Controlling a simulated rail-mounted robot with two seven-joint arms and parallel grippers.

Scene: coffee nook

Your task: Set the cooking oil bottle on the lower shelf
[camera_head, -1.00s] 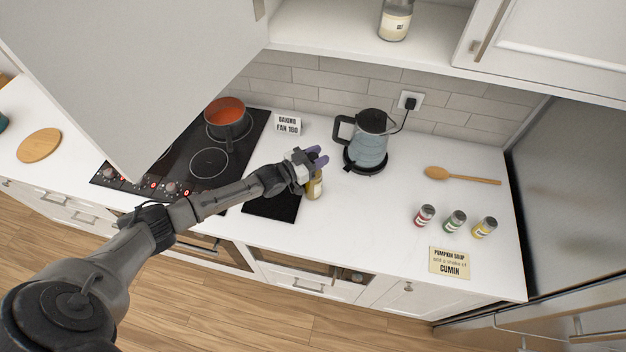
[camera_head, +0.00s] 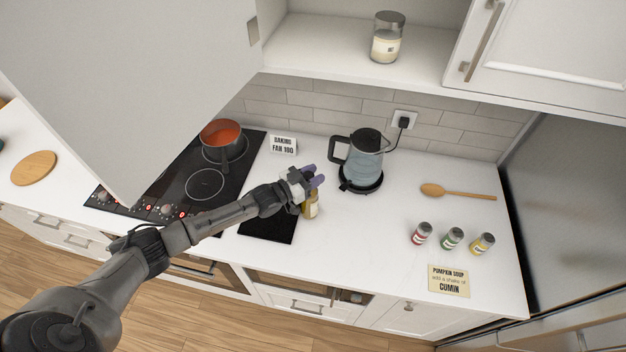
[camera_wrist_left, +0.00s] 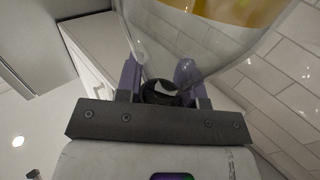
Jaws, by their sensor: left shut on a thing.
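The cooking oil bottle (camera_head: 312,207) is upright, yellow with a dark base area, over or on the counter beside the black mat. My left gripper (camera_head: 308,180) is shut on its upper part. In the left wrist view the bottle's clear body with yellow oil (camera_wrist_left: 215,25) fills the top, and the fingers of my left gripper (camera_wrist_left: 160,80) close around its neck. I cannot tell whether the bottle's base touches the counter. The lower shelf (camera_head: 320,45) of the open wall cabinet shows at the top, with a labelled glass jar (camera_head: 387,40) on it. My right gripper is out of view.
The open cabinet door (camera_head: 130,90) hangs at upper left over the hob (camera_head: 205,184). A kettle (camera_head: 364,162), several spice jars (camera_head: 452,239) and a wooden spoon (camera_head: 455,192) occupy the counter. Shelf space left of the jar is clear.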

